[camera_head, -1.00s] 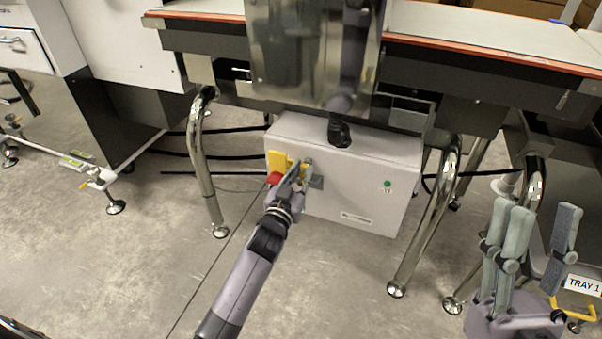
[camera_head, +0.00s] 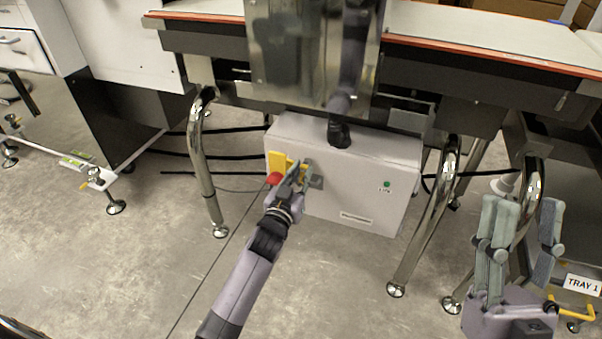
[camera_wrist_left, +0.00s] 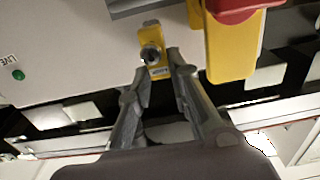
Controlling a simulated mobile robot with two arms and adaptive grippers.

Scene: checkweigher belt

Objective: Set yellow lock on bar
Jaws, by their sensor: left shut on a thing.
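My left gripper (camera_head: 300,174) reaches the front of a white box (camera_head: 345,185) under the belt. It is shut on the yellow lock (camera_wrist_left: 153,46). In the left wrist view the lock sits at the fingertips (camera_wrist_left: 160,62), its round metal face showing. In the head view the fingers mostly hide it. Beside it on the box is a yellow plate (camera_head: 277,160) with a red knob (camera_head: 273,178), also large in the left wrist view (camera_wrist_left: 232,50). I cannot make out the bar or whether the lock touches it. My right gripper (camera_head: 522,210) is open and empty at the right.
A green light (camera_head: 387,184) is on the box front. Chrome legs (camera_head: 437,215) stand on both sides of the box. A steel cabinet (camera_head: 300,60) hangs above it. A "TRAY 1" label (camera_head: 583,284) is at lower right. The floor in front is clear.

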